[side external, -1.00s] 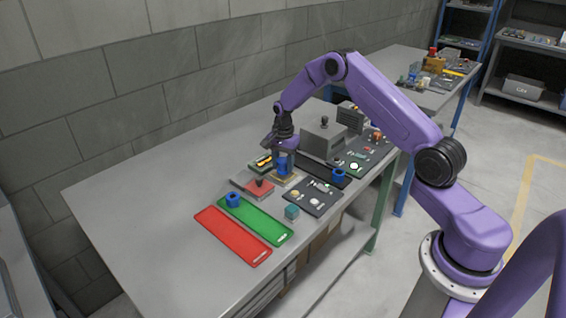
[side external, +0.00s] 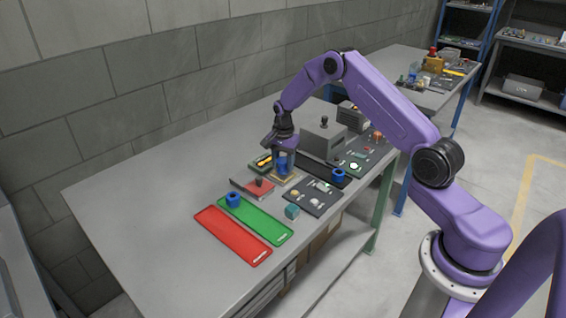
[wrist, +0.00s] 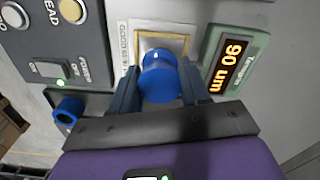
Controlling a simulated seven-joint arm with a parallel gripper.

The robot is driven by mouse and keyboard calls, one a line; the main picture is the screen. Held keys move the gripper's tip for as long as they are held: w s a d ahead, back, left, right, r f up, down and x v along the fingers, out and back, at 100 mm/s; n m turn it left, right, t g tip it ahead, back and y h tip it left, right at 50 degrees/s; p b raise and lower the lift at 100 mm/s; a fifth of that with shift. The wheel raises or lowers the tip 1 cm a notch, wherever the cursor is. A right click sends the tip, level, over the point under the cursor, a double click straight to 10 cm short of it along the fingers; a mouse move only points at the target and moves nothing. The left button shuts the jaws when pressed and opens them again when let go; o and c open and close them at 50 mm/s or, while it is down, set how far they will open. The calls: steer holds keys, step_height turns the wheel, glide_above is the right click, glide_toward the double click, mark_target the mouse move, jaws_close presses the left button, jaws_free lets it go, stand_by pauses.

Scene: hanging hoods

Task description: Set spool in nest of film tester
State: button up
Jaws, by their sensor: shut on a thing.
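A blue flanged spool (wrist: 160,78) is held between the two fingers of my gripper (wrist: 157,84). In the wrist view it overlaps the pale square nest with a gold-coloured border (wrist: 178,42). In the side view my gripper (side external: 283,158) points down over this nest (side external: 287,180), with the blue spool low between its fingers. I cannot tell whether the spool's underside touches the nest. The tester's green-cased display (wrist: 236,62) reads 90 um, right of the nest in the wrist view.
A second blue spool (side external: 233,200) stands on the green mat (side external: 262,225), beside a red mat (side external: 232,236). Another (side external: 338,174) stands on the black strip. The table's left is clear.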

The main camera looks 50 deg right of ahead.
steer(key=shift+f, duration=0.9)
stand_by(0.9)
steer(key=o, duration=1.7)
steer(key=shift+c, duration=0.2)
steer(key=shift+w+r, duration=0.2)
steer(key=shift+r, duration=0.55)
steer(key=shift+s+r, duration=0.2)
steer(key=shift+r, duration=2.55)
